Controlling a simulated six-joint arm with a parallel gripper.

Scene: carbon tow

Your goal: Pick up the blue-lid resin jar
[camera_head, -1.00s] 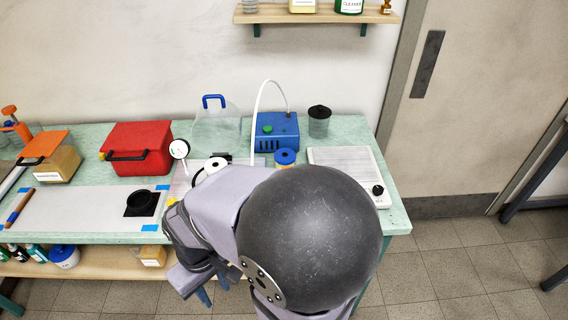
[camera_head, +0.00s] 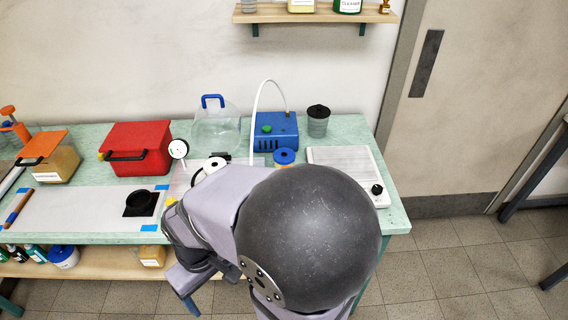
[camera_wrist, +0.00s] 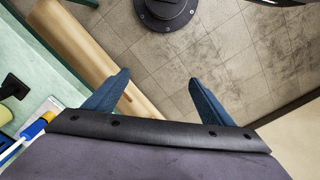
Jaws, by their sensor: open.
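A blue-topped round container (camera_head: 285,157) stands on the bench just in front of the blue pump box, partly hidden by my arm; its label cannot be read. A white tub with a blue lid (camera_head: 64,257) sits on the lower shelf at the left. I cannot tell for certain which is the resin jar. My gripper (camera_wrist: 157,84) is open and empty, its two blue fingers spread above the floor beside the bench. Neither container is clearly recognisable in the wrist view. In the head view my arm hides much of the gripper.
The green bench (camera_head: 350,130) carries a red toolbox (camera_head: 140,145), a blue pump box (camera_head: 276,140), a dark-lidded cup (camera_head: 318,121) and a white plate device (camera_head: 345,165). Small bottles (camera_head: 35,252) stand on the lower shelf (camera_head: 110,268). Open floor (camera_wrist: 235,60) lies below my gripper.

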